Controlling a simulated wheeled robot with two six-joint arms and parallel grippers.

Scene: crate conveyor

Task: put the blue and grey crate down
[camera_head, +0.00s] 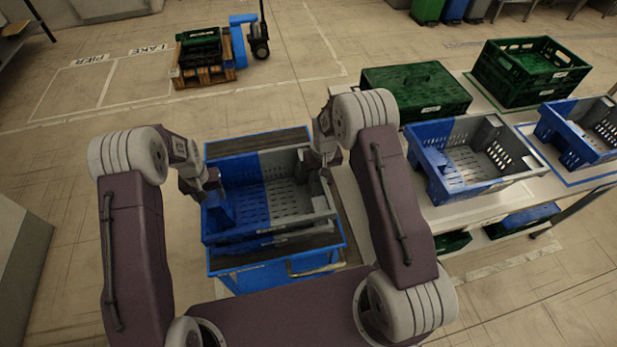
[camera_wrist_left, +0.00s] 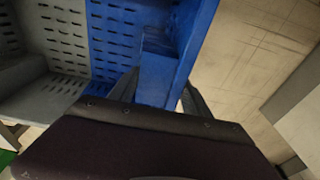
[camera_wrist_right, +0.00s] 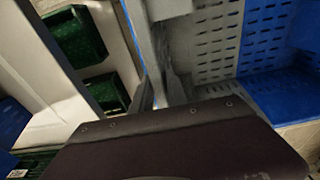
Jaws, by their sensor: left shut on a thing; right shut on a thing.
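The blue and grey crate (camera_head: 225,239) is open and empty, blue on its left half and grey on its right half in the head view. It is over a blue cart (camera_head: 236,281); I cannot tell whether it touches the cart's top. My left gripper (camera_head: 209,194) is shut on the blue end wall, also seen in the left wrist view (camera_wrist_left: 188,45). My right gripper (camera_head: 325,173) is shut on the grey end wall, also seen in the right wrist view (camera_wrist_right: 178,88). The crate looks about level. The fingertips are partly hidden by the walls.
A table at the right (camera_head: 492,208) holds other blue and grey crates (camera_head: 437,180) (camera_head: 551,128), a closed green crate (camera_head: 415,88) and an open green crate (camera_head: 527,90). A pallet with a dark crate (camera_head: 203,50) stands far left near a blue pallet truck (camera_head: 239,40).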

